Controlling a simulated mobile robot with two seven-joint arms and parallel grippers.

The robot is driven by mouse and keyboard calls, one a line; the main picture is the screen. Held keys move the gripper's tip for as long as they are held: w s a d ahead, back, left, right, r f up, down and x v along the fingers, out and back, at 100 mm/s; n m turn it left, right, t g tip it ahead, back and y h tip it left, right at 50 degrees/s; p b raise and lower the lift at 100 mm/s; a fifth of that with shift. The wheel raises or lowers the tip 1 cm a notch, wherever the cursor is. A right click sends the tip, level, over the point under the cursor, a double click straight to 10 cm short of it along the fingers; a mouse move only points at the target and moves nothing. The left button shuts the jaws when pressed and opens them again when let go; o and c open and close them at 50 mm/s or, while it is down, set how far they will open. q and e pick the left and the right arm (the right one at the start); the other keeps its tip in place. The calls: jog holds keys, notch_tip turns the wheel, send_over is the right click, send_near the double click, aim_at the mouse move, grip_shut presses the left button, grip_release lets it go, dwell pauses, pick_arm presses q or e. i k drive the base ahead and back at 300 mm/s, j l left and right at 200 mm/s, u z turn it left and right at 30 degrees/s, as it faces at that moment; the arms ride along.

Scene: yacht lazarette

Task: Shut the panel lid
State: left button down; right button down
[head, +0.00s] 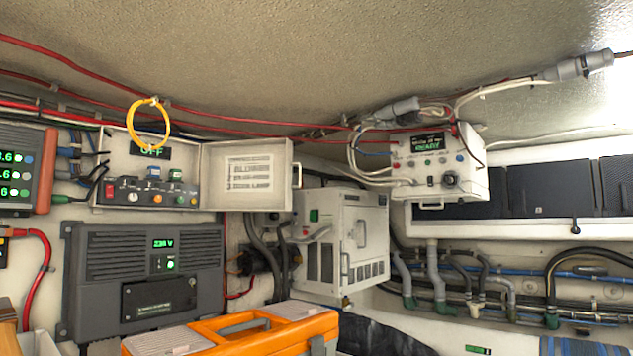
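The panel box (101,193) is on the wall at upper left, with a green-lit display reading OFF and a row of knobs and switches inside. Its panel lid (220,177) is hinged at the box's right side and stands swung open to the right, showing its inner face with a printed label (249,172). A small handle (297,175) is at the lid's right edge. A yellow ring (148,123) hangs in front of the top of the box and hides part of the display's surround. Neither of my grippers is in view.
A dark grey unit reading 230 V (205,290) is below the panel box. An orange toolbox (240,335) stands in front at the bottom. A white cabinet (340,238) is right of the lid, and a white control box (440,178) is farther right. Red cables (250,127) run above.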

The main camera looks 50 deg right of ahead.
aim_at(247, 175)
jog(key=i+l, duration=0.1)
jog(key=l, duration=0.8)
jog(key=i+l, duration=0.15)
jog(key=l, duration=0.25)
